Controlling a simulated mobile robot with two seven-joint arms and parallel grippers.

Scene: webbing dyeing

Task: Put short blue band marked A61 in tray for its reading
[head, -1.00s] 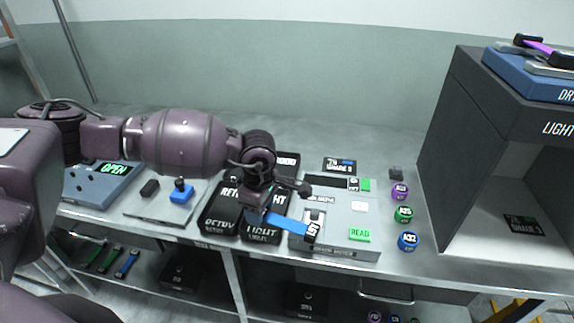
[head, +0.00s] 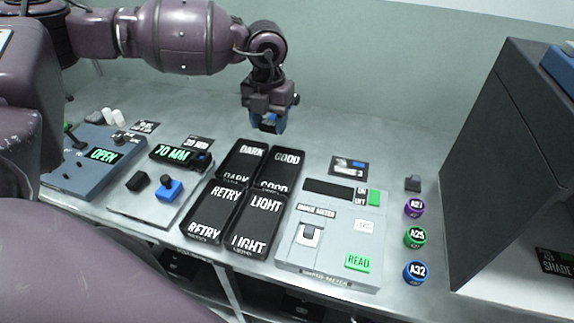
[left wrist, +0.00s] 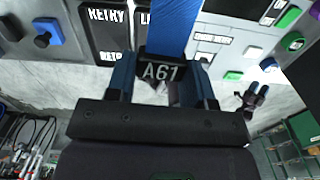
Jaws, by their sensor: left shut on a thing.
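My left gripper (head: 270,122) is shut on the blue band (head: 273,124) and holds it up behind the tray block. In the left wrist view the blue band (left wrist: 173,25) runs away from the jaws, and its black A61 tag (left wrist: 161,71) sits between the fingers. Four black trays stand together: DARK (head: 229,178) and GOOD (head: 284,187) at the back, RETRY (head: 207,231) and LIGHT (head: 248,242) in front. All look empty. The grey shade meter (head: 290,254) is right of them, with nothing at its slot; its display (head: 328,190) looks blank.
Purple A21 (head: 413,208), green A25 (head: 415,237) and blue A32 (head: 415,272) round pieces line the meter's right side. A tall dark cabinet (head: 500,170) stands at the right. Blue OPEN (head: 85,168) and grey 70 MM (head: 150,205) devices stand left.

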